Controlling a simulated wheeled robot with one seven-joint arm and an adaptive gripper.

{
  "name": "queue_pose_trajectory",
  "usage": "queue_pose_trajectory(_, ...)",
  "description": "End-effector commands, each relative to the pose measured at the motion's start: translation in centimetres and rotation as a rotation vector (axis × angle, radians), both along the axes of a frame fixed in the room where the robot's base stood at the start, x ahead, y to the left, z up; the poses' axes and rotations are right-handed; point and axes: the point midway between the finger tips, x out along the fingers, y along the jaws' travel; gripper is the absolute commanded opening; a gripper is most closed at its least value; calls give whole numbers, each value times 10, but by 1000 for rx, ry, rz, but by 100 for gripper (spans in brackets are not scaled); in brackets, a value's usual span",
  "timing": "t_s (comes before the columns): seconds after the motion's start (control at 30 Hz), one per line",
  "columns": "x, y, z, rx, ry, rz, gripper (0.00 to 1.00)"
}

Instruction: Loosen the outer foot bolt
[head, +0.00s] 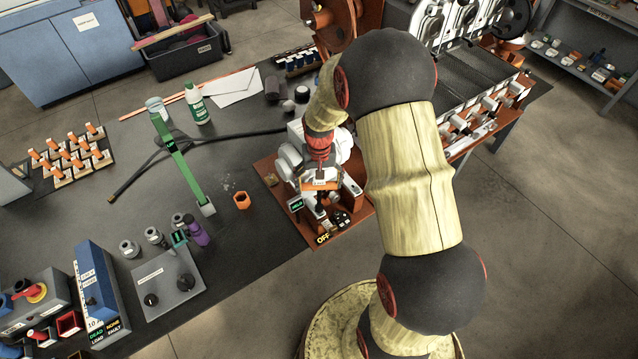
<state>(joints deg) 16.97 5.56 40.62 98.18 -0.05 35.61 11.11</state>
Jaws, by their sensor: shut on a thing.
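The sample roaster (289,163) is a small white and grey machine on a red-brown base board (272,181) at the bench edge. My arm comes down over it from the right and hides much of it. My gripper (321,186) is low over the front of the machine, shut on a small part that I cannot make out. An orange and white band shows at the jaws. I cannot tell the outer foot bolt apart from the dark and metal parts under the gripper. A screen with green text (296,204) and an "OFF" sign (322,239) sit at the board's front.
Left of the board are an orange nut-like ring (242,201), a tall green bar (172,150) and a purple-handled tool (197,233). A black cable (145,170) crosses the dark bench. A grey knob box (165,281) stands front left. Another machine (470,85) stands behind my arm.

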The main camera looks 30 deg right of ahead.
Motion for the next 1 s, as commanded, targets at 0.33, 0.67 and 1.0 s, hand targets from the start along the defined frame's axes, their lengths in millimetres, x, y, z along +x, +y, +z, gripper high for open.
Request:
queue_pose_trajectory(0.33, 0, 0, -8, 0, 0, 0, 39)
queue_pose_trajectory(0.67, 0, 0, -12, 0, -1, 0, 39)
queue_pose_trajectory(1.0, 0, 0, -12, 0, -1, 84, 39)
